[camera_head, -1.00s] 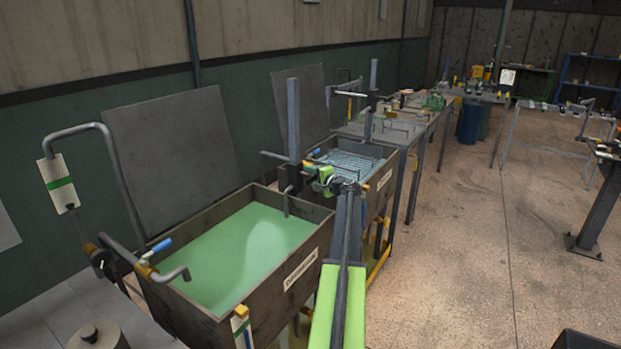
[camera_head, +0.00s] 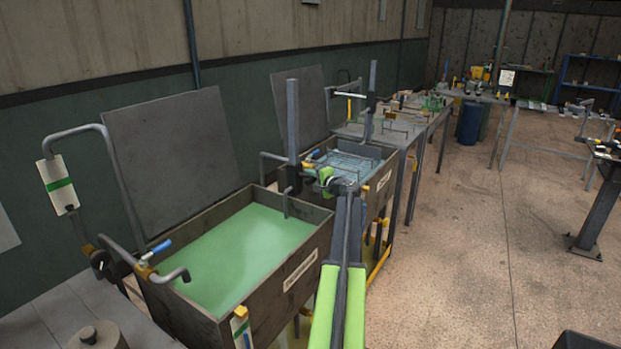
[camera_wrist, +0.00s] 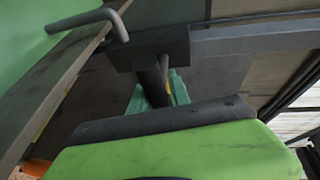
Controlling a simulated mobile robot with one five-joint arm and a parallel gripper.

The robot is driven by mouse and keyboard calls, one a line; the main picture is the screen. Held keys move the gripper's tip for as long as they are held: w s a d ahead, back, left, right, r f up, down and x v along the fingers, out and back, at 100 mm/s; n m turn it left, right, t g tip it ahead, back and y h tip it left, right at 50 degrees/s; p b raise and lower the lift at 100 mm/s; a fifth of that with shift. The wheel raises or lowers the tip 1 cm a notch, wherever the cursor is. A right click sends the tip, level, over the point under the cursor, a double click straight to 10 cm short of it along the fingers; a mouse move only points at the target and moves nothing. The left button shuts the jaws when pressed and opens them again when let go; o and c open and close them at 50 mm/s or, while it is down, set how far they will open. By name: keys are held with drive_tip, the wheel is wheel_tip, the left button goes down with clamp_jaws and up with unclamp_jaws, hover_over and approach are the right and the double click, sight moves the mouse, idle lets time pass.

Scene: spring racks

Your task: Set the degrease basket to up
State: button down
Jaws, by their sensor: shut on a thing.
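The degrease tank (camera_head: 296,284) is an open dark metal tank with green liquid and a label on its front. A dark upright post (camera_head: 293,118) stands at its far right corner, with a dark block low on it. A bent rod (camera_head: 287,203) comes down at that end of the tank. The basket itself cannot be made out in the liquid. My gripper (camera_head: 323,181) is beside the post, over the tank's far right end. In the wrist view my gripper (camera_wrist: 157,102) is shut on a dark round handle (camera_wrist: 150,76) that sticks out from the block (camera_wrist: 150,47).
A second tank (camera_head: 376,198) with a wire basket stands right behind the degrease tank, close to my arm. Raised lids (camera_head: 175,165) lean at the wall side. A blue-handled pipe (camera_head: 160,246) is at the near left. The floor (camera_head: 470,260) to the right is clear.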

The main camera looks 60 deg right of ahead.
idle(0.9)
wheel_tip(320, 180, up, 16)
drive_tip(key=p, duration=1.6)
drive_tip(key=shift+d+r+p, duration=0.15)
drive_tip(key=shift+p, duration=0.15)
drive_tip(key=c, duration=1.2)
unclamp_jaws()
drive_tip(key=shift+r, duration=0.15)
drive_tip(key=shift+c, duration=0.2)
drive_tip(key=p+v, duration=0.3)
drive_tip(key=v, duration=1.4)
drive_tip(key=shift+a, duration=0.25)
